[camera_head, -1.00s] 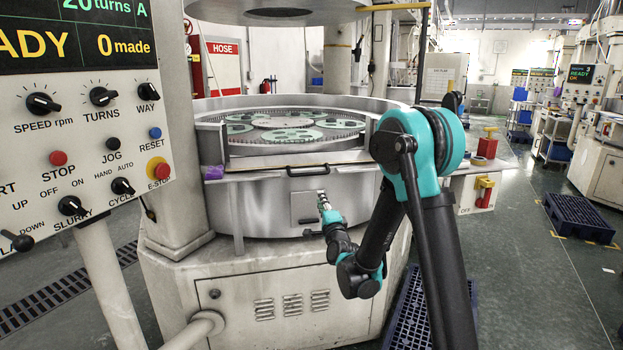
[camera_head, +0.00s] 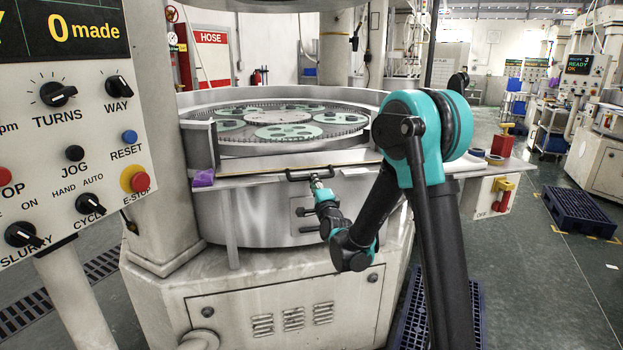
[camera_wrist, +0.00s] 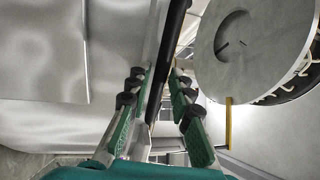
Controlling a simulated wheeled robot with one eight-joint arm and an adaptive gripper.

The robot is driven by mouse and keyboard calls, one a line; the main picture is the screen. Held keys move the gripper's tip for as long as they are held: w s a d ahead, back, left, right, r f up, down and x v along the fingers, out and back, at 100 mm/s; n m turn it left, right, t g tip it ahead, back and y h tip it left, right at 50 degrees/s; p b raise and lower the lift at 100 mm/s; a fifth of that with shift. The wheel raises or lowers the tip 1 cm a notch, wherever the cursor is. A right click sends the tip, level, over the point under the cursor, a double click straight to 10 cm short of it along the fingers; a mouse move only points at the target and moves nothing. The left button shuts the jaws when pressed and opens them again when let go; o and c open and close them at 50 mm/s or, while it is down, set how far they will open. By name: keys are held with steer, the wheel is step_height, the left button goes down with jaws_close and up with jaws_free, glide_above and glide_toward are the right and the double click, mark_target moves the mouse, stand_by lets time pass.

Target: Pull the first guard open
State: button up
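The guard in front of the round lapping machine has a black bar handle (camera_head: 310,175) along its upper front edge in the head view. My gripper (camera_head: 316,182) is just at this handle, coming from below. In the wrist view the dark bar (camera_wrist: 168,65) runs lengthwise between the two green-padded fingers of my gripper (camera_wrist: 160,82). The fingers stand apart, one on each side of the bar. I see no clear contact between pads and bar. The guard panel (camera_head: 250,180) shows no open gap.
The control panel (camera_head: 75,130) with knobs and a red e-stop stands close at left. The machine's cabinet (camera_head: 290,305) is below the guard. A shelf with a red-and-yellow switch (camera_head: 502,195) is at right. Blue pallets (camera_head: 578,213) lie on the floor.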

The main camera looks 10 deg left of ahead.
steer(key=shift+w+a+r, duration=0.1)
steer(key=shift+w, duration=0.15)
jaws_close()
step_height(320, 180, up, 4)
stand_by(0.6)
